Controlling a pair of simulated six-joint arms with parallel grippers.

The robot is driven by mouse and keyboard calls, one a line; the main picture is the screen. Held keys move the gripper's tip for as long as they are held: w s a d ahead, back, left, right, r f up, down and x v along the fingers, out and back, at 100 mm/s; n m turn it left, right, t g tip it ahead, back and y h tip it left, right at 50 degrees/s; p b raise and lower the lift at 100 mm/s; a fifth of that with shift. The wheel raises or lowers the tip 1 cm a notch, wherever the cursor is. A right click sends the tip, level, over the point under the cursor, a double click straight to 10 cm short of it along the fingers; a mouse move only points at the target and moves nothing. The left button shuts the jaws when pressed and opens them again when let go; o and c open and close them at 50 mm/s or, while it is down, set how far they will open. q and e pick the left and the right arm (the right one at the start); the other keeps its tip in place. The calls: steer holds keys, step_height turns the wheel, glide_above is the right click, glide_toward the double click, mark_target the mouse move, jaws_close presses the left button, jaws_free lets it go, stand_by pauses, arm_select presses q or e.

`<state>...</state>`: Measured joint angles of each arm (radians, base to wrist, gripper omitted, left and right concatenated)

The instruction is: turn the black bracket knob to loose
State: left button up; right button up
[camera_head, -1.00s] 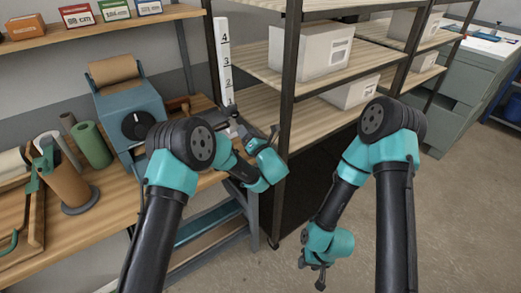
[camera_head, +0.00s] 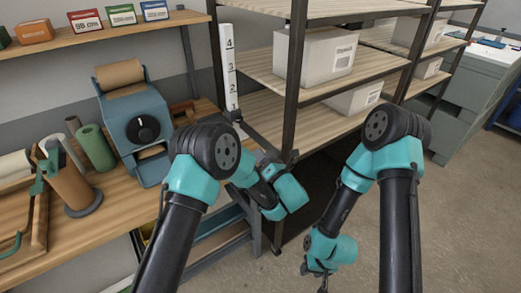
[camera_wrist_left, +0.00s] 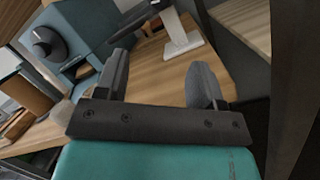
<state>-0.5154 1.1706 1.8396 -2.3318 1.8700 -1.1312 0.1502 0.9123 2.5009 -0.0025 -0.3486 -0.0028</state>
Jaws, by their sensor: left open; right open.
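A white numbered post (camera_head: 229,65) stands at the bench's right end; it also shows in the left wrist view (camera_wrist_left: 178,30). A dark bracket-like bar (camera_wrist_left: 122,37) reaches left from near it in the wrist view; I cannot make out a knob on it. A round black knob (camera_head: 143,129) is on the front of the blue roll dispenser (camera_head: 118,108), also in the wrist view (camera_wrist_left: 46,42). My left gripper (camera_wrist_left: 160,78) is open and empty, facing the bench and post, apart from both. My right gripper (camera_head: 318,274) hangs low over the floor, its fingers hard to see.
Brown and green rolls (camera_head: 94,147) stand on the bench left of the dispenser. A dark-framed shelf (camera_head: 262,118) with white boxes stands right of the post. Open floor (camera_head: 450,230) lies at the right.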

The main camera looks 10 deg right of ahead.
mark_target(240, 120)
arm_select(q)
steer(key=r+n+g, duration=0.1)
steer(key=n, duration=0.7)
steer(key=r+n+g, duration=0.1)
steer(key=r+n, duration=0.1)
steer(key=n, duration=0.6)
steer(key=r+n+g, duration=0.1)
steer(key=r+n, duration=0.1)
steer(key=n, duration=0.6)
steer(key=shift+w+d, duration=0.4)
steer(key=shift+w, duration=0.1)
steer(key=x, duration=1.7)
steer(key=shift+w+f, duration=0.15)
steer(key=c, duration=0.9)
